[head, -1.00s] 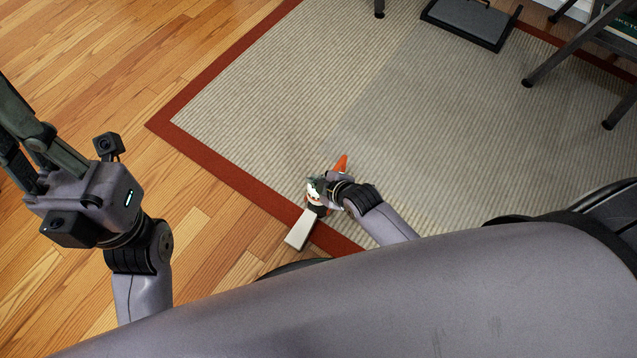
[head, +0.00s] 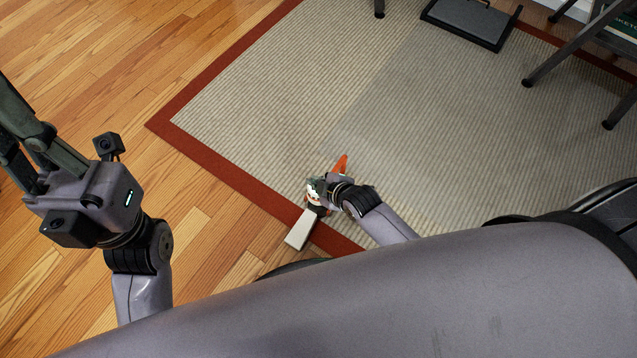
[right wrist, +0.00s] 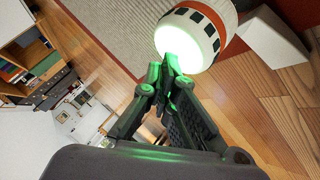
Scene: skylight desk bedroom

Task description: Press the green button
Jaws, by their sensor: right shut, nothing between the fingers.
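In the right wrist view, a white cylinder with an orange band and dark marks (right wrist: 193,17) has a glowing white-green end face (right wrist: 180,47) turned toward my right gripper (right wrist: 172,62). The fingers are shut and empty, tips at the glowing face; I cannot tell whether they press it. Green light falls on the fingers. In the head view, my right gripper (head: 322,187) is beside the white and orange thing (head: 313,198) low over the rug edge, partly hiding it. My left gripper (head: 22,140) is at the left edge, its fingertips out of frame.
A pale block (head: 299,230) lies beside the white and orange thing. An orange piece (head: 341,163) shows just behind my right gripper. The striped rug (head: 270,90) and wood floor are mostly clear. Dark furniture legs (head: 560,50) stand at the upper right.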

